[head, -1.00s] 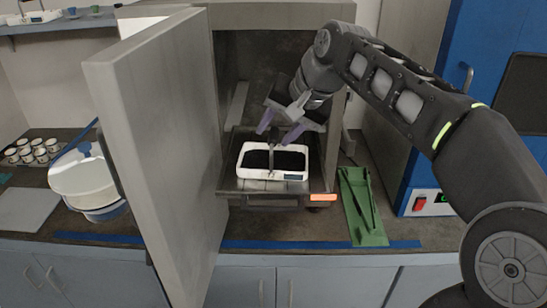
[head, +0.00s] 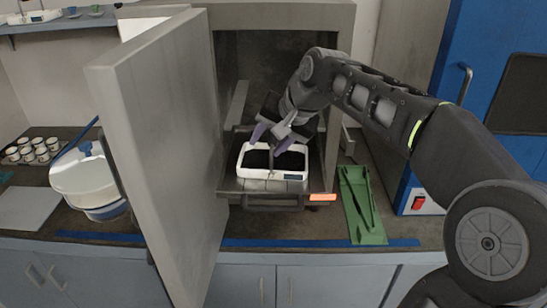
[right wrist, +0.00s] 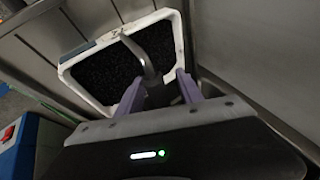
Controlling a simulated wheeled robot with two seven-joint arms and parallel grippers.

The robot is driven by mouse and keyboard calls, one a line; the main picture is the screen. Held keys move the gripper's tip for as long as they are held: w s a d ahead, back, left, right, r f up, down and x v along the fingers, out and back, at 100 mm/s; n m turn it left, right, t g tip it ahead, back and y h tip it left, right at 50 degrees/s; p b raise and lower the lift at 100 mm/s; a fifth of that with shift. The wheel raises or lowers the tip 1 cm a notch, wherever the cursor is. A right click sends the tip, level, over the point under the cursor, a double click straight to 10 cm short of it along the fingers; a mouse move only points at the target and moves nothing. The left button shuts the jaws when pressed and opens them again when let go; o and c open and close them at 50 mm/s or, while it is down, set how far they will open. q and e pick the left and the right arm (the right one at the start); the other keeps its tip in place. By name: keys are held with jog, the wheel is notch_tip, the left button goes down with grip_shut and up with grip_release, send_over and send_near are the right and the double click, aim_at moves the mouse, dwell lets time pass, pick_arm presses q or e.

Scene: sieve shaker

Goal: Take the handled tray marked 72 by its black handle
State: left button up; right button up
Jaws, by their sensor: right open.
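The white handled tray (head: 272,174) holds dark granular material and sits on a pulled-out metal shelf (head: 230,186) in the open grey cabinet. It has a small blue label on its front right; no number is readable. Its dark handle (right wrist: 146,58) arches over the middle of the tray in the right wrist view. My right gripper (head: 267,143) is open above the tray, tilted. In the right wrist view its purple fingers (right wrist: 158,88) stand apart on either side of the handle's near end; contact cannot be told. My left gripper is not in view.
The cabinet door (head: 155,150) stands open to the left. An orange tag (head: 322,197) is at the shelf's front right. A green holder (head: 361,207) lies on the counter to the right, beside a blue machine (head: 425,150). A white-and-blue container (head: 88,180) stands left of the door.

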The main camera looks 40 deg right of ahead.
grip_shut()
dwell(0.6)
